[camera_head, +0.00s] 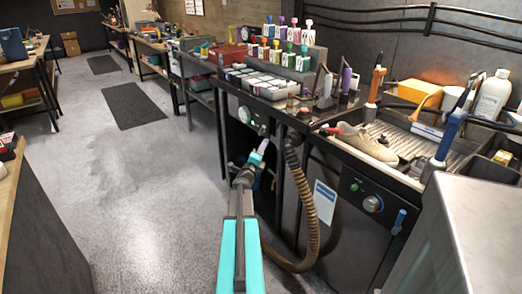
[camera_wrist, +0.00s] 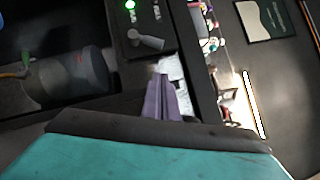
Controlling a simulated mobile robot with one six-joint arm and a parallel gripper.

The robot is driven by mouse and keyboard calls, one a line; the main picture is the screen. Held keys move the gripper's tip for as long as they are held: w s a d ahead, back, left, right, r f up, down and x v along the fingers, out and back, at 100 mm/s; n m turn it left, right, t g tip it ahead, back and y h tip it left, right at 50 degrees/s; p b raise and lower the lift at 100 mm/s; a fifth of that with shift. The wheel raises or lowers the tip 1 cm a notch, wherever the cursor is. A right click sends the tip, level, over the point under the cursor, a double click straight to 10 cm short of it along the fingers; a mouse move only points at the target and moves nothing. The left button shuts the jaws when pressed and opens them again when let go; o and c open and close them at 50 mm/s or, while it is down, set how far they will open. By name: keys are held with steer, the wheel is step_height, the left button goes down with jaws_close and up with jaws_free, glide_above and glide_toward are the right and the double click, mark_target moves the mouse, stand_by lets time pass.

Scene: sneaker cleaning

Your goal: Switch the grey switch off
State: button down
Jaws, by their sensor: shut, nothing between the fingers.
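The grey switch (camera_wrist: 146,40) is a small lever on a dark panel, next to a lit green lamp (camera_wrist: 130,5). In the head view, a pale round control (camera_head: 244,114) sits on the front of the dark bench, probably the same panel. My gripper (camera_head: 262,147) is just below that panel in the head view, in front of the bench. In the wrist view, its purple fingers (camera_wrist: 168,98) are closed together, empty, and point toward the panel. They look apart from the lever, but the exact gap cannot be told.
A brown corrugated hose (camera_head: 303,190) hangs right of my gripper. A beige sneaker (camera_head: 366,142) lies in the grated sink above. Open floor (camera_head: 150,190) lies to the left. A dark cylinder (camera_wrist: 70,78) shows in the wrist view.

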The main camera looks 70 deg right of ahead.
steer(key=w+d+r+p, duration=0.1)
steer(key=w+d+r, duration=0.1)
steer(key=d, duration=0.4)
steer(key=shift+w+d, duration=0.2)
steer(key=shift+w, duration=0.15)
steer(key=shift+r, duration=0.1)
steer(key=shift+s+d+r+p, duration=0.1)
steer(key=shift+s+r+p, duration=0.1)
steer(key=shift+p, duration=0.4)
